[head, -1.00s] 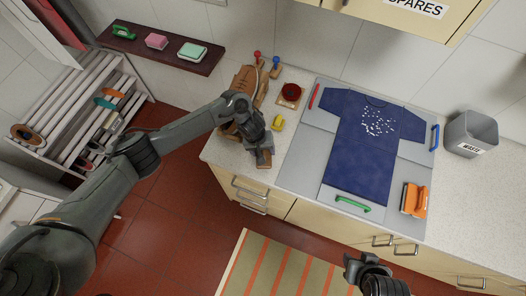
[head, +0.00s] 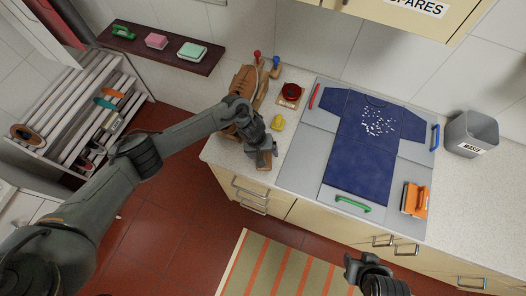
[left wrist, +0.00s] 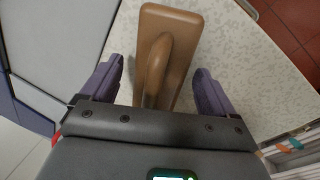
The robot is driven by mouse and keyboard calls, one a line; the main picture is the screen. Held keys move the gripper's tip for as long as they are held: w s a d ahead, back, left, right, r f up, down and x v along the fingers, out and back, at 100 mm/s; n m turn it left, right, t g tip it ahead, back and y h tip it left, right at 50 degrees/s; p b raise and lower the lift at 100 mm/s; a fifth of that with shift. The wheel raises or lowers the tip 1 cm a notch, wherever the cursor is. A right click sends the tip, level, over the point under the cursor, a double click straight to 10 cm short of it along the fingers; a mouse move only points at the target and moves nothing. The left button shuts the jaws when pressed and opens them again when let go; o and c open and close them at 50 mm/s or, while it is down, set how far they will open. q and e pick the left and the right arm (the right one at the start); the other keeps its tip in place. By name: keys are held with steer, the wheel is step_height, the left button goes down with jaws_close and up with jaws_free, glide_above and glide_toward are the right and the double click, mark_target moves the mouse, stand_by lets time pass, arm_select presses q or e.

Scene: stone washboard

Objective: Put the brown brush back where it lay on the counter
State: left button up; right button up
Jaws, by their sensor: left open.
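The brown brush (left wrist: 172,24) lies on the speckled counter in the left wrist view, with its raised handle running between my left gripper's two purple fingers. My left gripper (head: 263,155) is open, with a gap on each side of the handle (left wrist: 155,80). In the head view the gripper is low at the counter's left front corner and hides most of the brush. My right gripper (head: 353,268) is at the bottom of the head view, away from the counter; its jaws are not clear.
A brown wooden block (head: 243,84) and a red and a blue knob stand behind the left gripper. The grey board (head: 310,152) with a blue shirt (head: 362,150) lies further right.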

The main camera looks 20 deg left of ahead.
arm_select(q)
steer(key=shift+r, duration=0.1)
step_height(320, 180, up, 12)
steer(key=a+p, duration=0.2)
steer(key=p, duration=0.1)
steer(key=s+d+m+t+h, duration=0.2)
steer(key=s+d+m, duration=0.1)
steer(key=d, duration=0.4)
steer(key=s+d+m+t+h, duration=0.1)
steer(key=s+d+m+t, duration=0.2)
steer(key=d, duration=0.5)
steer(key=s+a+r+g+y, duration=0.2)
steer(key=s+a+r+y, duration=0.1)
steer(key=s+a, duration=1.6)
steer(key=shift+r+m+y, duration=0.15)
steer(key=shift+m+y, duration=0.15)
steer(key=shift+y, duration=0.6)
steer(key=shift+w+a+r, duration=0.1)
